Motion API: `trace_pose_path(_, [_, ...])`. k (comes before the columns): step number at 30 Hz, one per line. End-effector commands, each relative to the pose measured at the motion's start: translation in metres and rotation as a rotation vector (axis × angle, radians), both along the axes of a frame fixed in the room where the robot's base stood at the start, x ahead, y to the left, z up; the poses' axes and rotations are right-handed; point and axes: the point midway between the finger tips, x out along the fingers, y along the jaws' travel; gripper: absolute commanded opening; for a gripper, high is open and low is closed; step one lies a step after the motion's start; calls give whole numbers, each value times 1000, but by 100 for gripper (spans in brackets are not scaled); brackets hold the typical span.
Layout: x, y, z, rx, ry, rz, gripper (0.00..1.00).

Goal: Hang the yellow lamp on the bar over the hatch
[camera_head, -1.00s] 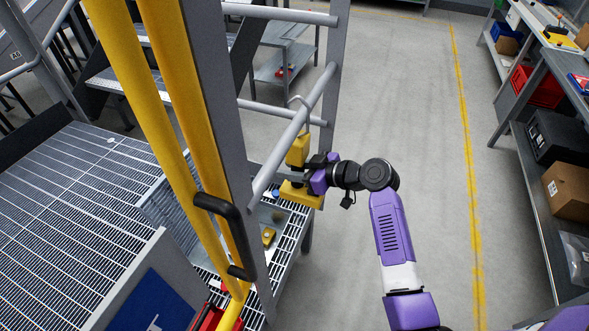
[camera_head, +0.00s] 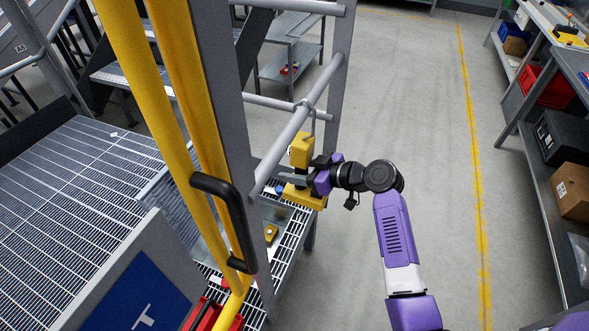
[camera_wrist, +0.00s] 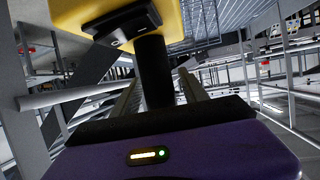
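The yellow lamp (camera_head: 301,150) is upright, with a yellow upper block, a dark neck and a wide yellow base. Its thin hook (camera_head: 312,122) reaches up to the grey slanting bar (camera_head: 288,138) and appears to lie over it. My gripper (camera_head: 293,178) is at the lamp's neck, coming from the right. In the wrist view the dark neck stands between my fingers (camera_wrist: 158,88) with gaps on both sides, so the gripper looks open around it. The hatch cannot be made out clearly.
Yellow posts with a black handle (camera_head: 232,215) stand close on the left. Open floor (camera_head: 430,130) lies to the right, then shelving.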

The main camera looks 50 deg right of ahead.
Motion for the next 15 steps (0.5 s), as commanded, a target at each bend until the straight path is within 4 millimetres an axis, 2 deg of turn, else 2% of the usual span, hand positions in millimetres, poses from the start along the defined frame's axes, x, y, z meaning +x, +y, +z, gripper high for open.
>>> trace_pose_path(10, [-2, 0, -2, 1, 4, -1, 57])
trace_pose_path(15, [-18, -4, 4, 0, 3, -3, 57])
